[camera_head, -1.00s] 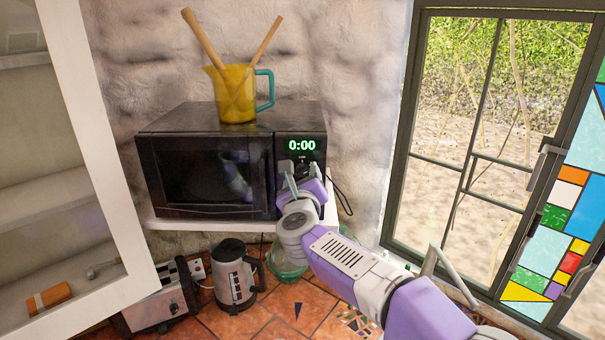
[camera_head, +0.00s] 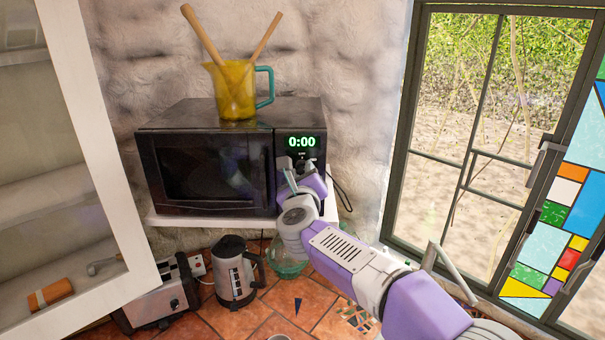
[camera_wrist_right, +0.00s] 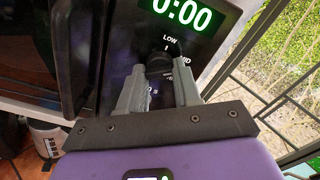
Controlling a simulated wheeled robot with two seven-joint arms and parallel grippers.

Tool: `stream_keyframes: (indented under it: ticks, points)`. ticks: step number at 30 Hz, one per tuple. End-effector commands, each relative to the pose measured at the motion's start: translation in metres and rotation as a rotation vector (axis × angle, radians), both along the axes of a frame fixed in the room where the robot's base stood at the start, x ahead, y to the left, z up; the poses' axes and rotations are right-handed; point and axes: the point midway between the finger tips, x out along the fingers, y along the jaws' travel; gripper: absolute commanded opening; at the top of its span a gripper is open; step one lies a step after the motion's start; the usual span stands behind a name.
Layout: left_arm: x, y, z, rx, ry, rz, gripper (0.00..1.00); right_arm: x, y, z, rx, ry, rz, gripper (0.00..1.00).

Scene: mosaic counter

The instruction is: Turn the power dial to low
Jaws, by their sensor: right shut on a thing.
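The black microwave (camera_head: 205,120) stands on a white shelf, its display reading 0:00 in green. My right gripper (camera_head: 294,168) is at its control panel under the display. In the right wrist view my right gripper (camera_wrist_right: 160,85) is shut on the dark power dial (camera_wrist_right: 158,64), with one finger on each side. The labels LOW and part of another ending in D show above and right of the dial. The fingers hide much of the dial, and I cannot make out its pointer. My left gripper is not in view.
A yellow jug (camera_head: 236,92) with two wooden sticks stands on the microwave. A kettle (camera_head: 234,272) and a toaster (camera_head: 160,302) stand below on the tiles. A white cabinet (camera_head: 92,140) is at left, a window (camera_head: 480,130) at right.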

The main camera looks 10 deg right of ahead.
Motion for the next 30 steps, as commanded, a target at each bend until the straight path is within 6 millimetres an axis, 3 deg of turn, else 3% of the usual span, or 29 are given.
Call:
stream_keyframes:
  ticks: [30]
  points:
    - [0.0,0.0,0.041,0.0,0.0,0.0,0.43,0.0,-0.001,0.003,-0.81,0.165,0.002,0.02]
